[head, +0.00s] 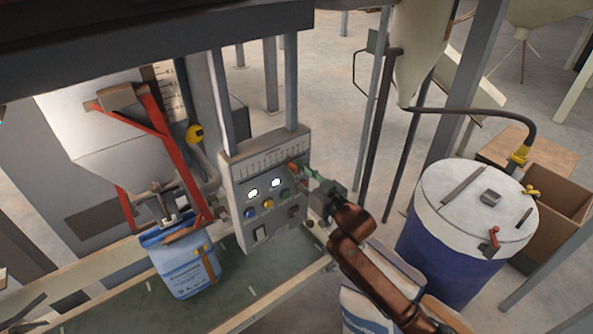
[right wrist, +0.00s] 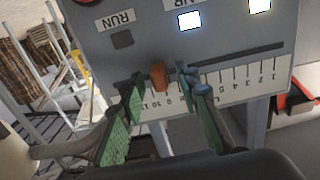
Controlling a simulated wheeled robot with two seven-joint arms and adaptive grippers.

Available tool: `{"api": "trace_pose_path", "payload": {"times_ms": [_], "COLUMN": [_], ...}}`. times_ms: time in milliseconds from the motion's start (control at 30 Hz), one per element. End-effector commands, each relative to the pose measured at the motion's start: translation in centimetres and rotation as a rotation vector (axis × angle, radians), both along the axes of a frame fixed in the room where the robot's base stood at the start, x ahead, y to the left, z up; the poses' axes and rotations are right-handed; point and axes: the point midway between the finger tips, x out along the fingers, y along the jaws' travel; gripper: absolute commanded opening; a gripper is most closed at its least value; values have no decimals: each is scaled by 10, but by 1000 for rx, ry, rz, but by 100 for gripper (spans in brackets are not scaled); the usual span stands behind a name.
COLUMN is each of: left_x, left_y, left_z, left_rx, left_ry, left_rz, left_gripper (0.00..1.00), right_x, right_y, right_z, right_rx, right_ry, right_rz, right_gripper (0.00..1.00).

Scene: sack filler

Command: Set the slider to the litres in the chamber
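The slider's orange knob (right wrist: 159,78) sits on a slot in the grey control panel (head: 240,218), near the high-number end of the litre scale (right wrist: 232,78), by about 9 to 10; the exact mark is hard to read. In the head view the knob (head: 294,167) is at the panel's upper right. My right gripper (right wrist: 162,80) is open, with one green-padded finger on each side of the knob; contact is unclear. It also shows in the head view (head: 308,174). The chamber (head: 115,145) is at upper left; its scale (head: 165,88) is partly hidden and unreadable. My left gripper is out of view.
The panel has lit displays (head: 253,194) and coloured buttons (head: 268,203) below the slider. A blue-white sack (head: 182,268) hangs under the chamber spout. Red bars (head: 165,130) flank the chamber. A blue drum (head: 440,255) stands at right; thin posts rise behind the panel.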

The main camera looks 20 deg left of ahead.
Motion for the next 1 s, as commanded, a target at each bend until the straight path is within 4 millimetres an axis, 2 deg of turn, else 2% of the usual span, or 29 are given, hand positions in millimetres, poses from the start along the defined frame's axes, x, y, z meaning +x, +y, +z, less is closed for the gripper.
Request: {"api": "trace_pose_path", "payload": {"times_ms": [100,533,1000], "left_x": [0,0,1], "left_y": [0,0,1], "left_z": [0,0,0], "left_rx": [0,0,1], "left_ry": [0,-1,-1], "left_rz": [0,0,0], "left_gripper": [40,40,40], "right_x": [0,0,0], "right_y": [0,0,0], "right_z": [0,0,0], "right_rx": [0,0,0], "right_ry": [0,0,0], "right_rz": [0,0,0], "right_gripper": [29,0,0]}}
